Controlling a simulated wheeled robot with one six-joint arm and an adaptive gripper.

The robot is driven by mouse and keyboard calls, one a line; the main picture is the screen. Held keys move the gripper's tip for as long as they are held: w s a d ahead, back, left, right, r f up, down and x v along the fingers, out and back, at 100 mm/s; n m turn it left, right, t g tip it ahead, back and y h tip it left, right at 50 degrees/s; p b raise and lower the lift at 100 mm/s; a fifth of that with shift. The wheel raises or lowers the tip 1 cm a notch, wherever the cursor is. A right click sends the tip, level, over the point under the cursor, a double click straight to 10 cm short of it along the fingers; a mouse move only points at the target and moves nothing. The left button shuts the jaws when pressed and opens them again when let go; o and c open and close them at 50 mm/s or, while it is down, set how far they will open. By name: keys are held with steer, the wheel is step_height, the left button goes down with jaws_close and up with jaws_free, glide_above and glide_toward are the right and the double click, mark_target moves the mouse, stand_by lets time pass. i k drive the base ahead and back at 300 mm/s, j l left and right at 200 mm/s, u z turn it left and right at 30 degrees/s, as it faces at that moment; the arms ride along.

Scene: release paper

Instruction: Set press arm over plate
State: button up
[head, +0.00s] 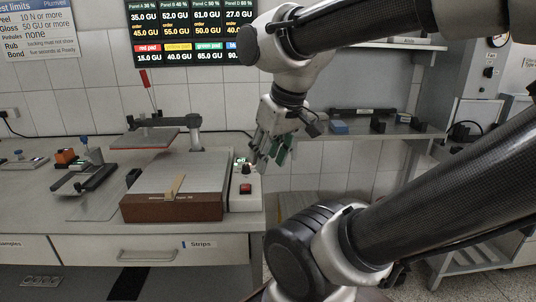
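The press (176,205) stands on the bench at left, a brown base with a flat grey plate (180,172) on top. Its dark press arm (172,122) runs left from a post at the back. A flat pad with a red lower edge (146,139) hangs under the arm, raised and swung to the back left, not over the middle of the plate. A red-tipped lever (146,84) stands up from the arm. A tan strip (174,187) lies on the plate's front part. My gripper (268,162) hangs right of the press, pointing down, fingers apart and seemingly empty.
A white control box (245,190) with a red switch adjoins the press on the right. A small black fixture (84,178) and an orange block (66,156) sit at left. A shelf (380,130) with small items is behind my arm at right.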

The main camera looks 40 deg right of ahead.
mark_target(192, 119)
steer(key=i+j, duration=0.85)
steer(key=j, duration=0.2)
steer(key=i+z, duration=0.05)
